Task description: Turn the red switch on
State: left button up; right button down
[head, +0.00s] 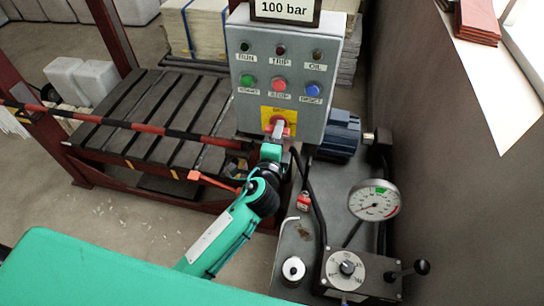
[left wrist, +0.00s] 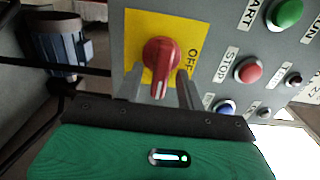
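The red switch (head: 278,124) is a rotary handle on a yellow plate (head: 265,111) low on the grey control box (head: 250,127). In the left wrist view the red switch (left wrist: 161,58) has its handle pointing down towards my gripper, with OFF printed to the right on the yellow plate (left wrist: 140,20). My left gripper (head: 273,142) reaches up to the switch from below. In the left wrist view its two fingers (left wrist: 160,82) are apart, one on each side of the handle, with gaps visible. Contact cannot be told. My right gripper is not in view.
Above the switch are a green button (head: 248,82), a red stop button (head: 279,87) and a blue button (head: 313,89). A pressure gauge (head: 374,201) and a lever (head: 421,268) stand to the right. A striped red-black bar (head: 110,122) crosses the left.

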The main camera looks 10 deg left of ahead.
pick_arm(q)
jog(key=s+b, duration=0.4)
jog(key=s, duration=0.8)
jog(key=shift+s, duration=0.2)
